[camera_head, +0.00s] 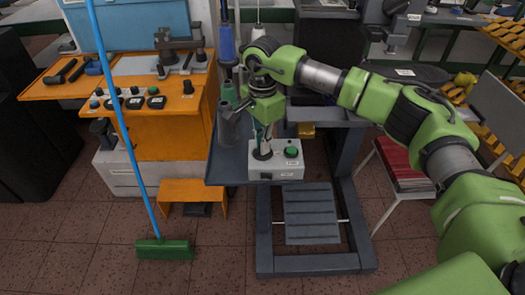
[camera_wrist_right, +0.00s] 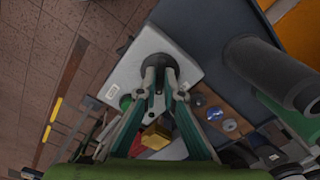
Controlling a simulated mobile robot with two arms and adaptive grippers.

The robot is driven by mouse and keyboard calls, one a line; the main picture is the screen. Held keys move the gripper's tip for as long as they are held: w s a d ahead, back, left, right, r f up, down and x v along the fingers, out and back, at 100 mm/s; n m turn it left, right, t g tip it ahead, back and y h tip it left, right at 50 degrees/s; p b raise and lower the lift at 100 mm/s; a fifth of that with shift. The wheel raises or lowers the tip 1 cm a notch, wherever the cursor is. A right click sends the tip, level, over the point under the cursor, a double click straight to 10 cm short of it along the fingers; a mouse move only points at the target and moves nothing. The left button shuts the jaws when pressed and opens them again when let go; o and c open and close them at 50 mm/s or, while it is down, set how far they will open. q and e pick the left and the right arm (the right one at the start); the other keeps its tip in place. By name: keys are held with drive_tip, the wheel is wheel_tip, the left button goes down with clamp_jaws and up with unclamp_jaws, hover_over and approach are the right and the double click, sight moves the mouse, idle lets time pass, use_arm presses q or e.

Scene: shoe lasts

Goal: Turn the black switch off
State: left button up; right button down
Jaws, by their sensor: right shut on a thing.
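A white control box (camera_head: 275,172) sits on the dark grey machine table in the head view. It carries a black switch (camera_head: 262,154) on its left and a green button (camera_head: 291,152) on its right. My right gripper (camera_head: 263,141) points down over the box, with its fingers shut on the black switch. In the right wrist view the fingertips (camera_wrist_right: 159,82) close on the black switch (camera_wrist_right: 157,62), on top of the white box (camera_wrist_right: 127,78). The fingers partly hide the switch. The green button (camera_wrist_right: 125,102) is beside them. My left gripper is not in view.
An orange bench (camera_head: 165,130) with several black knobs stands to the left. A blue-handled broom with a green head (camera_head: 165,249) stands in front of it. Grey cylinders (camera_head: 229,127) rise close to the left of my right gripper. Tiled floor in front is mostly clear.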

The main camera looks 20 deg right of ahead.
drive_tip(key=n+b, duration=0.2)
drive_tip(key=n, duration=0.1)
drive_tip(key=shift+w+f, duration=0.1)
drive_tip(key=shift+f, duration=0.05)
drive_tip(key=n+b, duration=0.1)
drive_tip(key=n, duration=0.1)
drive_tip(key=shift+n, duration=0.3)
drive_tip(key=n+b, duration=0.1)
drive_tip(key=n, duration=0.1)
drive_tip(key=shift+n, duration=0.3)
drive_tip(key=shift+r+n+b, duration=0.2)
drive_tip(key=shift+n+b, duration=0.3)
drive_tip(key=shift+n, duration=0.8)
drive_tip(key=c, duration=2.2)
unclamp_jaws()
drive_tip(key=shift+r, duration=0.1)
wheel_tip(320, 180, up, 12)
drive_tip(key=shift+f, duration=0.1)
